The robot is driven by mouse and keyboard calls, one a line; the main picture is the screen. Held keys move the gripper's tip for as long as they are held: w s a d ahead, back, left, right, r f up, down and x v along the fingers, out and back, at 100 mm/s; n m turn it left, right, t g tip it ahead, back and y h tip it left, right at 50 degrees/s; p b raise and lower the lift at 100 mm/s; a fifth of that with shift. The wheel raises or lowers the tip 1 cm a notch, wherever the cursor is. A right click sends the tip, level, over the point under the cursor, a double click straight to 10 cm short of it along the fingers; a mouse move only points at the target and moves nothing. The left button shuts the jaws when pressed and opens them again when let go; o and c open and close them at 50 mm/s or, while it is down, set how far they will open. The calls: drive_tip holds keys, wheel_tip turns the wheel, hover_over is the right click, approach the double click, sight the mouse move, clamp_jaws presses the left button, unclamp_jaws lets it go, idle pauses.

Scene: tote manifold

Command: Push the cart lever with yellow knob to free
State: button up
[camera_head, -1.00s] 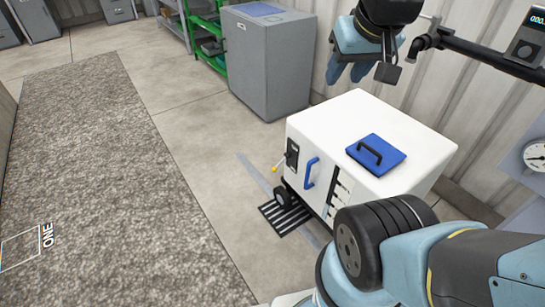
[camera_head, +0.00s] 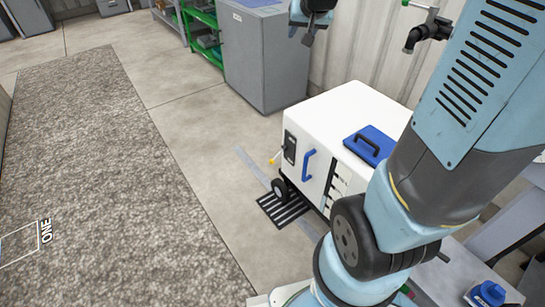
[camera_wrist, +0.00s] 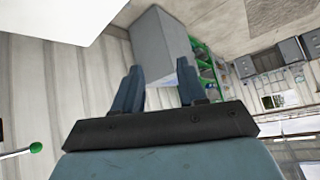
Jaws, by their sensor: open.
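The white cart (camera_head: 330,125) stands on the floor at the middle right of the head view. Its lever's yellow knob (camera_head: 272,161) sticks out to the left beside a dark plate (camera_head: 290,147) on the cart's left-facing side. A blue handle (camera_head: 308,165) is on the same side. My gripper (camera_head: 308,38) is above and behind the cart, apart from the knob, and partly cut off by the top edge. In the wrist view my gripper (camera_wrist: 160,82) is open, with nothing between its two blue fingers. The yellow knob does not show there.
A grey cabinet (camera_head: 265,55) and green shelves (camera_head: 206,35) stand behind the cart. A pipe with a black fitting (camera_head: 420,38) is at the upper right. A blue lid (camera_head: 370,145) lies on the cart top. My arm hides the cart's right part.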

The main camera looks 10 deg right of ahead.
drive_tip(key=w+f+m+t, duration=0.1)
drive_tip(key=w+f, duration=0.5)
drive_tip(key=w, duration=0.5)
drive_tip(key=m+t+y, duration=0.1)
drive_tip(key=m+t, duration=0.4)
drive_tip(key=t, duration=0.1)
hover_over(275, 157)
drive_tip(key=d, duration=0.1)
wheel_tip(275, 157, down, 49)
drive_tip(key=s+f+m+t, duration=0.2)
drive_tip(key=s+f, duration=1.2)
drive_tip(key=f, duration=0.3)
drive_tip(key=w, duration=0.9)
drive_tip(key=w+a, duration=0.1)
drive_tip(key=w, duration=0.4)
drive_tip(key=shift+f, duration=0.1)
drive_tip(key=shift+c, duration=0.4)
